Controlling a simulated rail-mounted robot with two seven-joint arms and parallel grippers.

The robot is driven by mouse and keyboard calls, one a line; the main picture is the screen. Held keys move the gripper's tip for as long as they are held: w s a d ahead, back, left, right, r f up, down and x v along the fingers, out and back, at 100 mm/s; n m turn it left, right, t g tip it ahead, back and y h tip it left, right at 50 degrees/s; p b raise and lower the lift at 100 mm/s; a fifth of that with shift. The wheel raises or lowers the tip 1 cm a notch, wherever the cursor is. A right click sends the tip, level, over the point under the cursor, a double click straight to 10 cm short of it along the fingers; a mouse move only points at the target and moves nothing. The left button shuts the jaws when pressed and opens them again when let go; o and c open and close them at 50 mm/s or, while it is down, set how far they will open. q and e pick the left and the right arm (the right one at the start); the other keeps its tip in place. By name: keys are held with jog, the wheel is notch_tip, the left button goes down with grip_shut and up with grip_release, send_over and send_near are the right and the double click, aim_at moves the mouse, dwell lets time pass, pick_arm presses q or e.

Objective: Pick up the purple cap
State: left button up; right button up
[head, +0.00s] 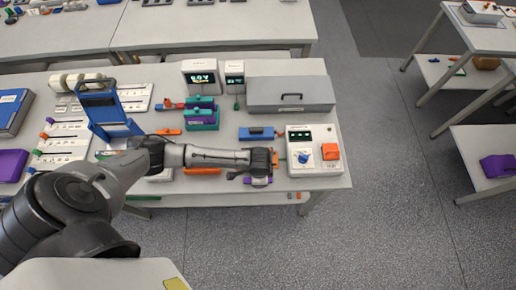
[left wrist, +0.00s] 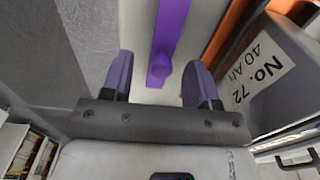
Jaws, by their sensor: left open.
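A purple part, apparently the purple cap, shows in the left wrist view as a long narrow strip with a round knob (left wrist: 163,68). It lies on a pale surface. My left gripper (left wrist: 158,84) is open, with one finger on each side of the knob and a gap to both, and holds nothing. In the head view my left gripper (head: 259,180) is over the front edge of the bench, left of the cycler box. Only a little purple shows beneath it there; the rest is hidden by the gripper. My right gripper is not in view.
A grey block labelled "No. 72 40 Ah" (left wrist: 258,72) stands close right of the gripper, beside an orange part (left wrist: 228,38). A cycler box (head: 312,168) with an orange switch, a blue part (head: 257,133) and a grey case (head: 290,96) are near. Floor lies beyond the bench edge.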

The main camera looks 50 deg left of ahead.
pick_arm(q)
jog(key=shift+f, duration=0.85)
jog(key=shift+c, duration=0.5)
jog(key=c, duration=0.9)
